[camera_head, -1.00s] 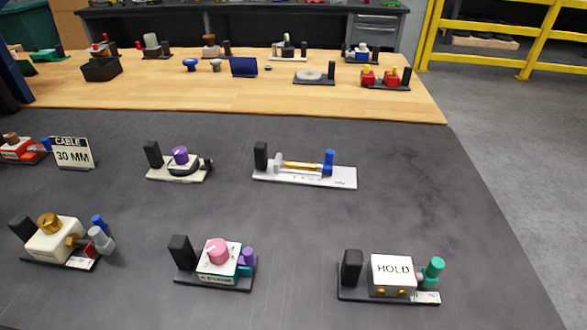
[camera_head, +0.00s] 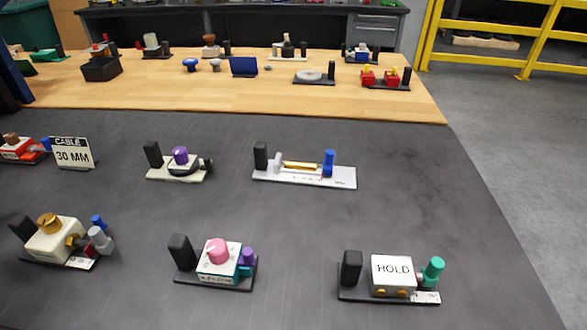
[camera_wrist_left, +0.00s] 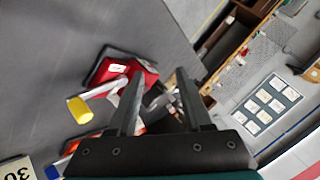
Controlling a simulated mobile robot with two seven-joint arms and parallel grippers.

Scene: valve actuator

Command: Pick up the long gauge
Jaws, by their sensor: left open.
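The piece that best fits the long gauge (camera_head: 305,170) is a long pale base with a brass-coloured tube, a black upright block at its left end and a blue post at its right. It stands on the dark table mat in the head view. My left gripper (camera_wrist_left: 158,75) shows only in the left wrist view. Its two dark fingers are apart with nothing held between them. Behind the fingers is a red device (camera_wrist_left: 142,78) with a yellow-tipped lever (camera_wrist_left: 80,110). The long gauge is not in the left wrist view. My right gripper is not in view.
On the mat stand a purple-knob device (camera_head: 180,165), a pink-knob device (camera_head: 217,262), a HOLD box (camera_head: 393,272), a gold-knob device (camera_head: 52,240) and a CABLE 30 MM sign (camera_head: 72,152). A wooden bench (camera_head: 200,98) with several devices lies behind. The mat right of the gauge is bare.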

